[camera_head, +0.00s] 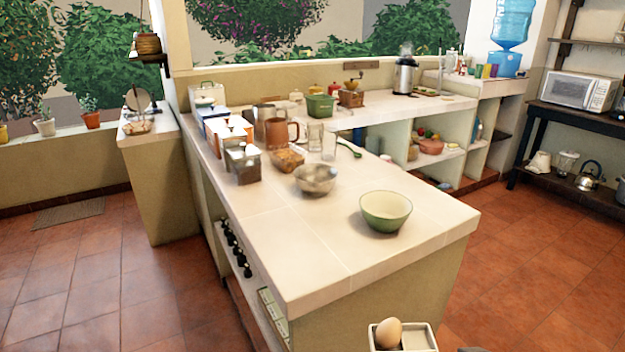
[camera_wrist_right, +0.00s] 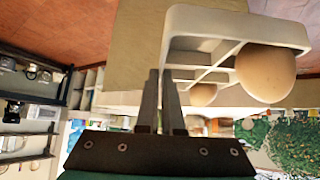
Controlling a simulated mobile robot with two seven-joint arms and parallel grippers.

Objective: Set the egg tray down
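The white egg tray (camera_head: 418,328) shows at the bottom edge of the head view, in front of the counter's near end and apart from the counter top. A brown egg (camera_head: 388,333) sits in it. In the right wrist view the egg tray (camera_wrist_right: 190,20) has divided compartments, with one large brown egg (camera_wrist_right: 265,72) and part of a second egg (camera_wrist_right: 203,95). My right gripper (camera_wrist_right: 162,75) has its two fingers close together at the tray's side wall, shut on it. My left gripper is not in view.
The pale tiled counter (camera_head: 320,240) has free room at its near end. A green bowl (camera_head: 385,211) stands near its right edge, with a metal bowl (camera_head: 315,179) behind it. Jars, a brown jug (camera_head: 277,133) and glasses crowd the far left part.

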